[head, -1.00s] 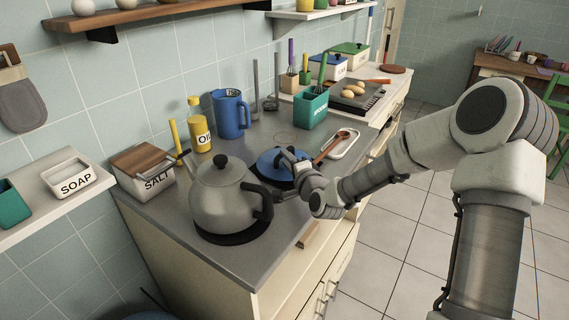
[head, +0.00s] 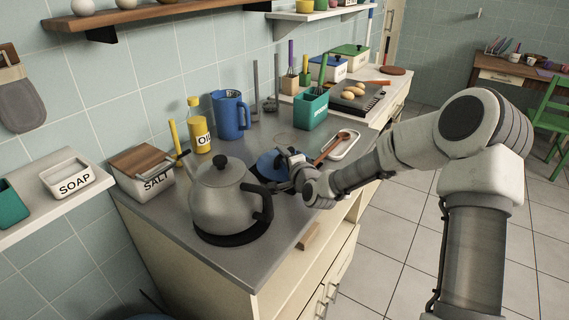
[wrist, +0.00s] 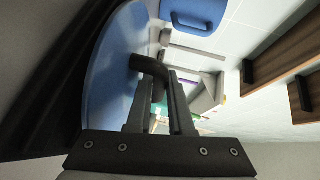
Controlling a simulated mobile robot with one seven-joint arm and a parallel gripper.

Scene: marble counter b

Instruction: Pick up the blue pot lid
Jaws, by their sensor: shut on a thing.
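The blue pot lid (head: 268,161) is on the counter side just behind and right of the grey kettle, partly hidden by the kettle and my gripper. In the wrist view the lid (wrist: 112,75) fills the left of the picture, with its dark curved handle (wrist: 150,68) between my fingers. My gripper (wrist: 165,95) is shut on the lid's handle. In the head view my gripper (head: 287,160) is at the lid's right side. I cannot tell whether the lid is clear of the surface below it.
The grey kettle (head: 224,200) stands close in front left of the lid. A blue jug (head: 229,117), a yellow oil bottle (head: 199,130) and a salt box (head: 146,173) stand along the wall. A white spoon rest (head: 345,146) with a wooden spoon lies right of the lid.

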